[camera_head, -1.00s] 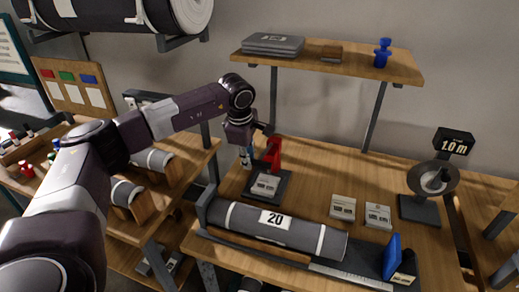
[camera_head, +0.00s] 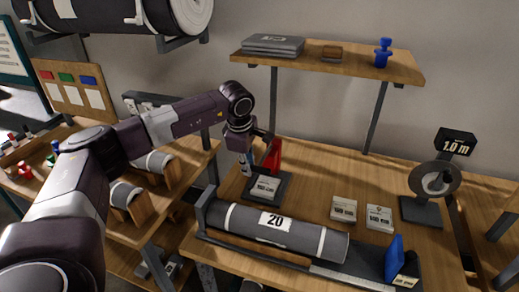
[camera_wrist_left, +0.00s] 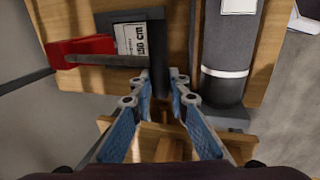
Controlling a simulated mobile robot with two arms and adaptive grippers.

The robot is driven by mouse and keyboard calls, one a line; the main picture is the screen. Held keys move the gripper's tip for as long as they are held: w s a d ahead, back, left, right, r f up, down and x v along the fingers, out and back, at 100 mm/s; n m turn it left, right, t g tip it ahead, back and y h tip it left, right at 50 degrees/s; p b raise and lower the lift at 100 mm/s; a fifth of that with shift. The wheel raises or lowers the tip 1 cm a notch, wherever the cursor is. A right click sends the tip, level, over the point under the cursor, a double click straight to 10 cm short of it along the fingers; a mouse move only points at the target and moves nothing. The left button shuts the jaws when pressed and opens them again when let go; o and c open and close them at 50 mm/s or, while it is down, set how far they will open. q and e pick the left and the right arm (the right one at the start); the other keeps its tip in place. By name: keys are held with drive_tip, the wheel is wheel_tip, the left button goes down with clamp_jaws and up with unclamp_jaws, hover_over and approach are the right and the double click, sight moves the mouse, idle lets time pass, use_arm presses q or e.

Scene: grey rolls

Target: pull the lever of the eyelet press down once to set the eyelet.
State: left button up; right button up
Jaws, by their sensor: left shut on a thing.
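The eyelet press has a red body (camera_head: 273,155) on a dark base with a white label (camera_head: 265,186), and stands at the back left of the workbench. Its red body also shows at the upper left of the wrist view (camera_wrist_left: 82,50). A dark grey lever bar (camera_wrist_left: 105,61) runs from the red body to my fingertips. My left gripper (camera_head: 246,168) is beside the press, left of the red body. In the wrist view its blue-sided fingers (camera_wrist_left: 161,77) are closed on the lever's end, which they partly hide.
A grey roll labelled 20 (camera_head: 240,218) lies in front of the press. Two small labelled boxes (camera_head: 343,209) (camera_head: 379,218) sit to the right. A display stand (camera_head: 421,210) and blue block (camera_head: 394,257) are farther right. A shelf (camera_head: 320,66) hangs above.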

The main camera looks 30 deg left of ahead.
use_arm(q)
drive_tip(key=shift+s+f, duration=0.1)
drive_tip(key=shift+f, duration=0.15)
drive_tip(key=shift+f+b, duration=0.55)
drive_tip(key=shift+f, duration=0.2)
